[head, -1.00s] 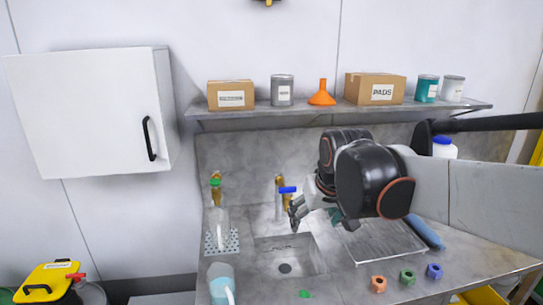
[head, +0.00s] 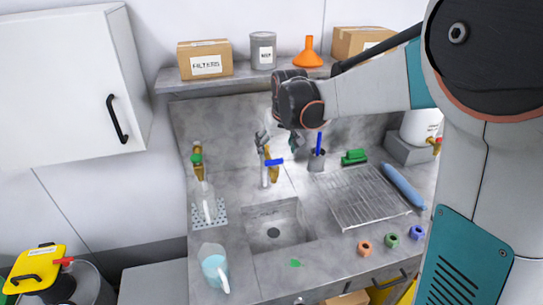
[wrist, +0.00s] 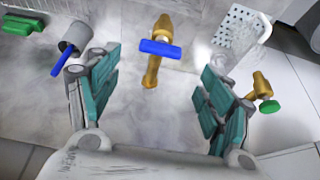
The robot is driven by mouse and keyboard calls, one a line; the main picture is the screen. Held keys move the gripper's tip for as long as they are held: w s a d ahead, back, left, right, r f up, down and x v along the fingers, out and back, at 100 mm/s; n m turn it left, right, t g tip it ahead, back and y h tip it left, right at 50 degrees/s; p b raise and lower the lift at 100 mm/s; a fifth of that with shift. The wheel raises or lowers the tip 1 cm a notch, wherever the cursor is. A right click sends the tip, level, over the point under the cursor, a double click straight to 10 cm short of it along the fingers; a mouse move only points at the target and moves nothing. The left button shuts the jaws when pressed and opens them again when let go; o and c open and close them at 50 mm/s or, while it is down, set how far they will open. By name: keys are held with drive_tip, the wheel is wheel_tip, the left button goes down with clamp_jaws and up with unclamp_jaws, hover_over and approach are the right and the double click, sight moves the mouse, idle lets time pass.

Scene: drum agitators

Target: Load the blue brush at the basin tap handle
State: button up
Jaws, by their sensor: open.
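The basin tap (head: 265,175) is brass and pale with a blue bar handle (head: 274,162), behind the sink. In the wrist view its blue handle (wrist: 160,48) lies ahead between my fingers, apart from them. A blue brush (head: 319,143) stands handle up in a grey cup (head: 316,161), right of the tap; its head is hidden. In the wrist view the brush handle (wrist: 62,59) sticks out of the cup beside my left-hand finger. My gripper (head: 278,140) is open and empty, above the basin tap; its teal pads (wrist: 158,88) are wide apart.
A green brush (head: 354,157) lies behind the drying rack (head: 365,198). A second tap with a green handle (head: 197,158) stands left, above a clear bottle (head: 205,202). A jug (head: 214,268) and coloured nuts (head: 391,240) sit at the counter front. A shelf (head: 245,75) hangs above.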

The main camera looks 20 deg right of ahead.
sight(274, 160)
drive_tip(key=x, duration=0.6)
drive_tip(key=shift+w+f+b, duration=0.15)
drive_tip(key=shift+f+b, duration=0.2)
drive_tip(key=c, duration=1.1)
